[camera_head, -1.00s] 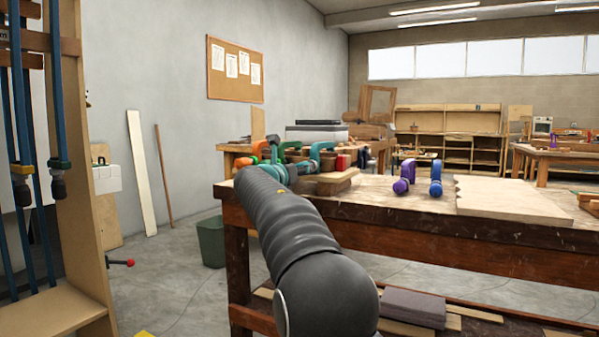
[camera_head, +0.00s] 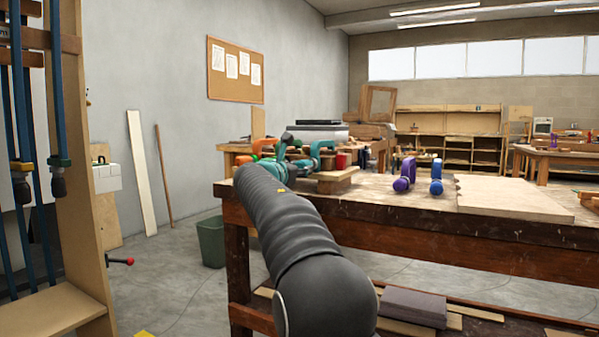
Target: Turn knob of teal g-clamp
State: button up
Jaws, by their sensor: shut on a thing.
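The teal g-clamp (camera_head: 324,149) stands at the far left end of the workbench, by a light wooden piece (camera_head: 340,180). My arm reaches from the bottom of the view toward this end of the bench. My gripper (camera_head: 291,146) is at the left side of the teal clamp, at its knob end. It looks shut on the knob, but the fingers and the knob are small and partly hidden by my wrist, so the exact contact is unclear.
An orange clamp (camera_head: 264,148) shows just left of my wrist. A purple clamp (camera_head: 404,175) and a blue clamp (camera_head: 436,178) stand on the workbench (camera_head: 400,200) to the right, beside a flat wavy-edged board (camera_head: 510,199). A wooden rack (camera_head: 75,130) stands at the left.

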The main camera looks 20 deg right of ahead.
jog(key=m, duration=0.3)
jog(key=shift+m+b, duration=0.3)
jog(key=shift+b, duration=0.05)
jog(key=m, duration=0.3)
jog(key=shift+m, duration=0.4)
jog(key=m, duration=0.3)
jog(key=shift+r+m, duration=0.1)
jog(key=shift+m, duration=0.2)
jog(key=m, duration=1.2)
jog(key=shift+r+m, duration=0.1)
jog(key=shift+m, duration=0.2)
jog(key=m, duration=0.3)
jog(key=shift+m, duration=0.3)
jog(key=m, duration=0.4)
jog(key=shift+m, duration=0.3)
jog(key=m, duration=0.4)
jog(key=shift+s+m, duration=0.1)
jog(key=shift+m, duration=0.2)
jog(key=m, duration=0.9)
jog(key=shift+d+m, duration=0.1)
jog(key=shift+m, duration=2.4)
